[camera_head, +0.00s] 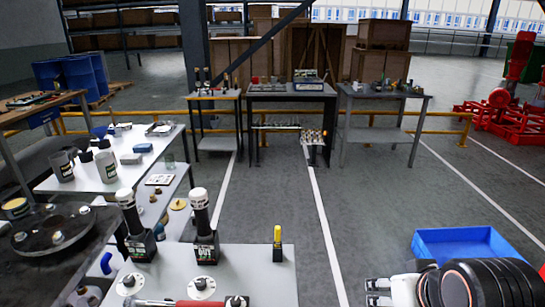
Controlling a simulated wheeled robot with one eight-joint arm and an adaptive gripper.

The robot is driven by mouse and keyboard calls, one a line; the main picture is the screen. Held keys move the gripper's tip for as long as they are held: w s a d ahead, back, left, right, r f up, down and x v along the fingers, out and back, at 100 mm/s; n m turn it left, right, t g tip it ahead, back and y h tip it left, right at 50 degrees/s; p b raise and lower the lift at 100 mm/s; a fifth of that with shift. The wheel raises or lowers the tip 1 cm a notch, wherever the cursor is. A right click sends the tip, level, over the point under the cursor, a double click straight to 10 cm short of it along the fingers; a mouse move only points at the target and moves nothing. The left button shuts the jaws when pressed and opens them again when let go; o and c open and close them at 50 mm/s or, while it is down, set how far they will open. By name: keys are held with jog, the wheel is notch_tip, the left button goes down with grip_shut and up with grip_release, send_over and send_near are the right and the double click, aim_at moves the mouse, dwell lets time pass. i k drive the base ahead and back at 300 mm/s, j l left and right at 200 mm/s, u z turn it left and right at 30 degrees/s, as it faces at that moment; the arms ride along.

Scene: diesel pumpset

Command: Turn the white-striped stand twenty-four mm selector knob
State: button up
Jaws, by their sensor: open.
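No white-striped stand or 24 mm selector knob can be told for certain. On the light grey table (262,278) at the front are two white discs with dark centres, the left disc (129,284) and the right disc (202,288). A small dark piece (236,301) sits beside them, cut by the bottom edge. Behind the discs stand a left black holder (141,247) and a right black holder (206,250) marked "OUT", each with a white-capped tool. My gripper (374,292) is at the lower right, open and empty, right of the table and apart from it.
A yellow-handled tool (277,236) stands in a black block near the table's right edge. A red-handled tool (166,303) lies at the front. A blue bin (465,243) is behind my arm. The floor (375,210) beyond is largely clear.

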aim_at(200, 284)
jog(key=j+u, duration=0.1)
jog(key=u, duration=0.25)
jog(key=j+u, duration=0.1)
jog(key=u, duration=0.3)
jog(key=j+u, duration=0.1)
jog(key=u, duration=0.25)
